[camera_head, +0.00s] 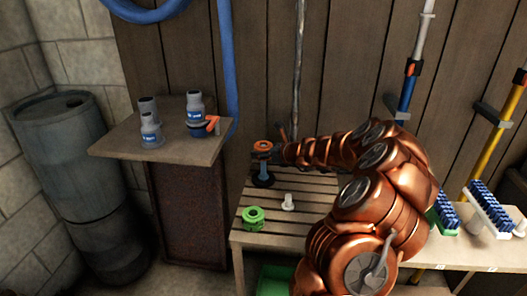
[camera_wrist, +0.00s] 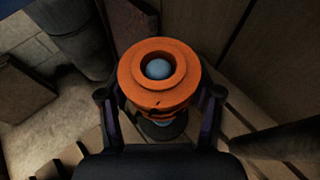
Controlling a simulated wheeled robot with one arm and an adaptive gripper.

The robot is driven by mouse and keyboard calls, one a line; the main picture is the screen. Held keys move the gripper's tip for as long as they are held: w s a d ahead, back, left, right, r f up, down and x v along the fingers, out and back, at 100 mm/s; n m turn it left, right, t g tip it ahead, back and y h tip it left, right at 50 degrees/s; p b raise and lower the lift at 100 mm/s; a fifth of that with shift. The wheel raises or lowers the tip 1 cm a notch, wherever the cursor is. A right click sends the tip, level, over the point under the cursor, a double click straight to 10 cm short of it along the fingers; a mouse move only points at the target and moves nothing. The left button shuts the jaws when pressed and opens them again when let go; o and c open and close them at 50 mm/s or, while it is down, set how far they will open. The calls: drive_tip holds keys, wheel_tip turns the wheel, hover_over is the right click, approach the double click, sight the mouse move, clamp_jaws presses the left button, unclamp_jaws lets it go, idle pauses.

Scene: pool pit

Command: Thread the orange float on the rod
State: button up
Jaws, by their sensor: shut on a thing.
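The orange float (camera_head: 263,147) is a spool-like ring held above the slatted bench. In the wrist view, the float (camera_wrist: 128,78) lies between the two dark fingers of my gripper (camera_wrist: 158,106), which is shut on it. Its hole faces the camera, and a rounded blue-grey rod tip (camera_wrist: 157,69) shows in the hole, roughly centred. In the head view, the bluish rod (camera_head: 263,168) stands upright below the float on a dark round base (camera_head: 262,181). I cannot tell how deep the tip sits in the hole. My gripper (camera_head: 273,152) comes from the right.
A green spool (camera_head: 253,218) and a small white piece (camera_head: 288,202) are on the bench (camera_head: 243,241) in front. A wooden shelf (camera_head: 120,146) with several grey fittings stands left. Brushes (camera_head: 488,207) lie at right. A metal pipe (camera_head: 299,70) runs up the wall behind.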

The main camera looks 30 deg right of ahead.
sight(264, 176)
drive_tip(key=shift+f, duration=0.35)
idle(0.3)
drive_tip(key=shift+f+b, duration=0.35)
drive_tip(key=shift+f, duration=0.05)
drive_tip(key=shift+f, duration=0.3)
drive_tip(key=shift+f+b, duration=0.55)
drive_tip(key=shift+f, duration=0.15)
drive_tip(key=shift+f, duration=0.35)
drive_tip(key=shift+f+b, duration=0.35)
drive_tip(key=shift+f, duration=0.4)
drive_tip(key=shift+f+b, duration=0.45)
drive_tip(key=shift+f, duration=0.3)
drive_tip(key=shift+f, duration=0.3)
